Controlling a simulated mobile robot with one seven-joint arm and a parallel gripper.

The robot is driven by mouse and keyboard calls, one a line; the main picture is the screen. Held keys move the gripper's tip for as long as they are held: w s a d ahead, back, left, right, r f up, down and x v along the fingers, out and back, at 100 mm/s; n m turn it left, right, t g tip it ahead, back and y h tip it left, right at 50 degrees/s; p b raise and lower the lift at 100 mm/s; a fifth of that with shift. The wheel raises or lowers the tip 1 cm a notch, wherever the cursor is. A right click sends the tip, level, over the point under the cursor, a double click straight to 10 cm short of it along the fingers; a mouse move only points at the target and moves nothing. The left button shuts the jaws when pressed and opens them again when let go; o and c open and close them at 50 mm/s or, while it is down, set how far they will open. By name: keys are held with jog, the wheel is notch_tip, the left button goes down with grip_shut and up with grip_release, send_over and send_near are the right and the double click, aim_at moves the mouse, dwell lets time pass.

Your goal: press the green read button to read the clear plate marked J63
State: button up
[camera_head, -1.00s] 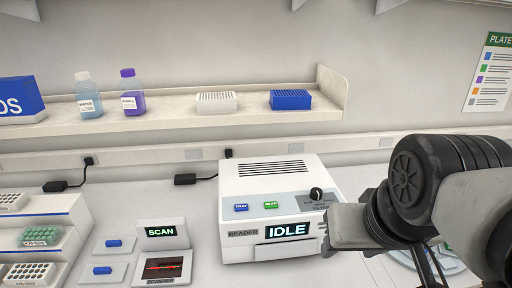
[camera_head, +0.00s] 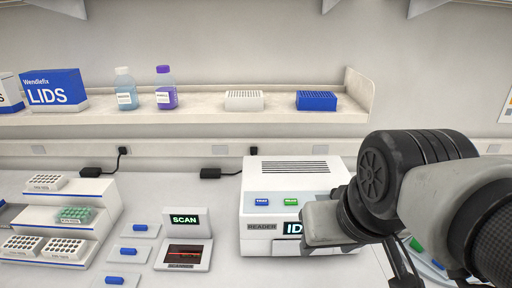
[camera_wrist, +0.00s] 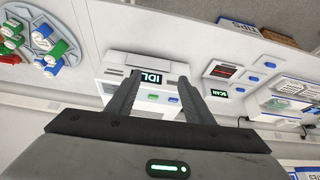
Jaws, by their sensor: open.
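The plate reader (camera_head: 255,180) is a white box on the bench with a blue TRAY button (camera_head: 261,202) and a green READ button (camera_head: 291,202) on its sloped top. Its display (camera_head: 291,228) is partly hidden by my gripper; the wrist view shows "IDL" on the display (camera_wrist: 151,78). My gripper (camera_wrist: 159,77) is open and empty; its fingers frame the display in the wrist view, with the green button (camera_wrist: 157,98) between them and apart from them. In the head view it covers the reader's right front. Plate labels are too small to read, so I cannot pick out J63.
A scanner (camera_head: 183,255) and small blue-button pads stand left of the reader. A stepped rack (camera_head: 105,215) at far left holds several white plates and a green one. A shelf (camera_head: 210,118) with bottles and boxes runs behind. Round coloured-tube holder (camera_wrist: 42,38) stands beside the reader.

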grip_shut()
dwell(1.5)
